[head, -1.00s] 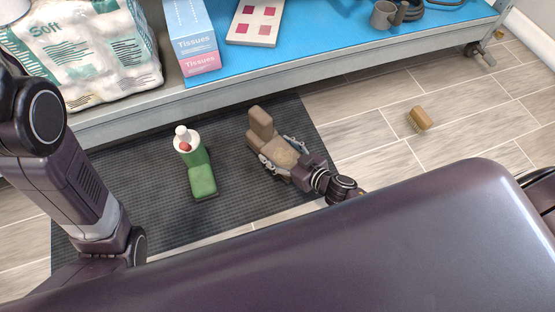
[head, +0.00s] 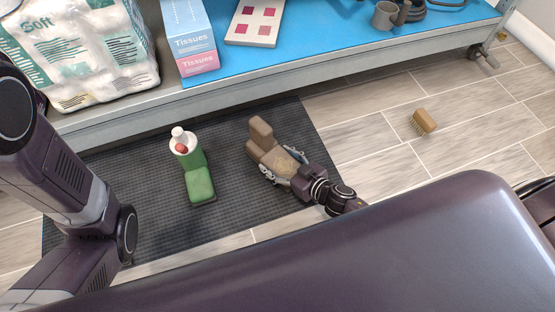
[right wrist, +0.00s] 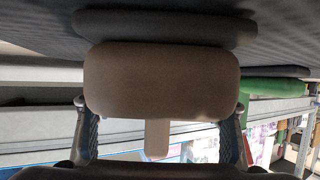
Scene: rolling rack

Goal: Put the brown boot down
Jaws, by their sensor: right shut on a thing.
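The brown boot (head: 261,133) is at the right part of the dark mat in the head view, shaft up and toe toward my base. My right gripper (head: 284,168) is shut on its toe part, a finger on each side. In the right wrist view, the brown boot (right wrist: 160,80) fills the space between the two fingers (right wrist: 160,125), with its dark sole close to the mat. I cannot tell whether the sole touches the mat. My left arm shows at the left, but its gripper is out of view.
A green boot (head: 199,185) stands on the mat (head: 150,215), left of the brown boot, with a white-topped item at its shaft. A brush (head: 424,121) lies on the floor at right. The rack's low shelf (head: 290,85) edges the mat's far side.

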